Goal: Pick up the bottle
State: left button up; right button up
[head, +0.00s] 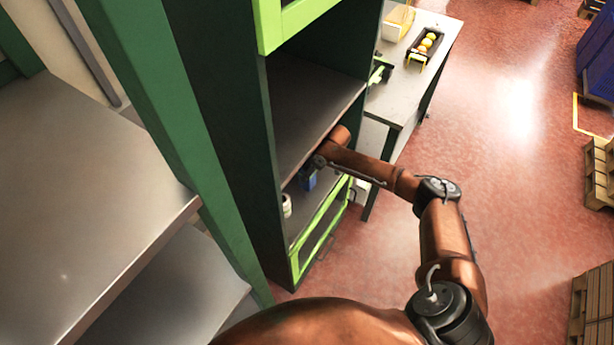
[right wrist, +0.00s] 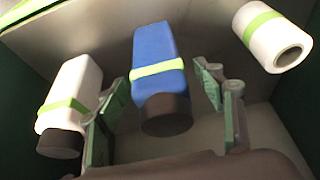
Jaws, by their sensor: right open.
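A blue bottle (right wrist: 156,55) with a light green band and a dark cap is in the middle of the right wrist view. My right gripper (right wrist: 160,82) is open, with one finger on each side of this bottle; I cannot tell whether either touches it. A white bottle (right wrist: 75,88) with a green band and dark cap is left of the left finger. In the head view my right arm reaches into the green cabinet, and a bit of blue (head: 308,179) shows below its end. The right fingers are hidden there. My left gripper is out of view.
A white cylinder with a green band (right wrist: 270,35) is at the upper right of the wrist view. The cabinet's shelf board (head: 305,105) lies above the arm's end, and a light green drawer front (head: 322,235) is below. A table (head: 405,92) stands behind.

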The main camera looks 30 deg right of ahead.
jog(key=x, duration=0.1)
jog(key=b+x, duration=0.1)
jog(key=x, duration=0.1)
jog(key=w+b+x, duration=0.1)
jog(key=x, duration=0.1)
jog(key=shift+w+a, duration=0.15)
jog(key=shift+a, duration=0.2)
jog(key=shift+c, duration=0.5)
jog(key=shift+r, duration=0.1)
jog(key=c, duration=1.4)
